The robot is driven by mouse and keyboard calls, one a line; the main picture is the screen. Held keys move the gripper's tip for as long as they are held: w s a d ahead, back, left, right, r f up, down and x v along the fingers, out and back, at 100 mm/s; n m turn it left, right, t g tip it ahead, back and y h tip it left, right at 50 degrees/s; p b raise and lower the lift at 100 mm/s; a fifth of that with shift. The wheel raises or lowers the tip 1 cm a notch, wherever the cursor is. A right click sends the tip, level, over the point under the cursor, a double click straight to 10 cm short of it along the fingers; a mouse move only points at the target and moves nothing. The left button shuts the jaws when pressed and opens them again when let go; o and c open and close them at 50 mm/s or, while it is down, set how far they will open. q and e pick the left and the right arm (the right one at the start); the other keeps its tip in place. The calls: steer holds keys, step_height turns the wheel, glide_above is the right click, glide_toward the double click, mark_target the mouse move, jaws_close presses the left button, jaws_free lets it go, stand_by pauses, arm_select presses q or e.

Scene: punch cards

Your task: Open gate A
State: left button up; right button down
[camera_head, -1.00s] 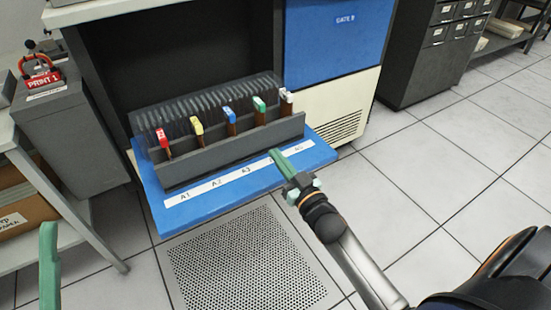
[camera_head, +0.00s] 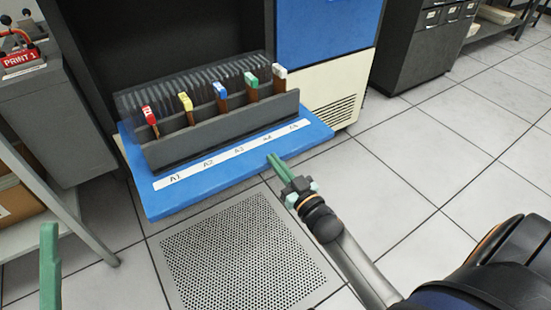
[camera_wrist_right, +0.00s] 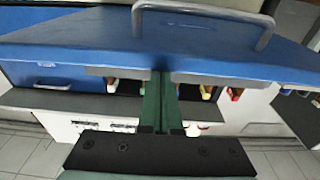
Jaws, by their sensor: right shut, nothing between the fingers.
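Gate A (camera_head: 190,196) is a blue panel folded down and lying about flat, with a white strip marked A1 onward. A grey rack (camera_head: 220,128) with coloured-tab cards stands on its inner part. My right gripper (camera_head: 275,160) is shut and empty, with its green tips at the gate's front edge; I cannot tell whether they touch. In the right wrist view, the blue panel (camera_wrist_right: 90,40) with a metal handle (camera_wrist_right: 205,18) lies beyond the shut fingers (camera_wrist_right: 160,85). Of my left gripper (camera_head: 50,265), only a green finger part shows at lower left.
The blue upper panel (camera_head: 325,40) of the neighbouring bay and its cream vented lower panel (camera_head: 345,90) are at right. A grey cabinet (camera_head: 60,125) and a table leg (camera_head: 70,215) stand at left. A perforated floor tile (camera_head: 240,255) lies in front.

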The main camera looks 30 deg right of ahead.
arm_select(q)
steer(key=shift+f, duration=0.3)
arm_select(e)
steer(key=shift+s+f, duration=0.15)
steer(key=shift+f, duration=0.65)
steer(key=shift+a+f, duration=0.15)
step_height(320, 180, up, 6)
steer(key=p, duration=0.4)
arm_select(q)
step_height(320, 180, up, 6)
steer(key=s+p, duration=0.1)
steer(key=shift+s+a+r+p, duration=0.2)
steer(key=shift+a+p, duration=0.1)
steer(key=shift+a, duration=0.15)
arm_select(e)
steer(key=s+f, duration=0.3)
steer(key=s, duration=0.6)
steer(key=shift+d+f, duration=0.25)
steer(key=shift+d, duration=0.05)
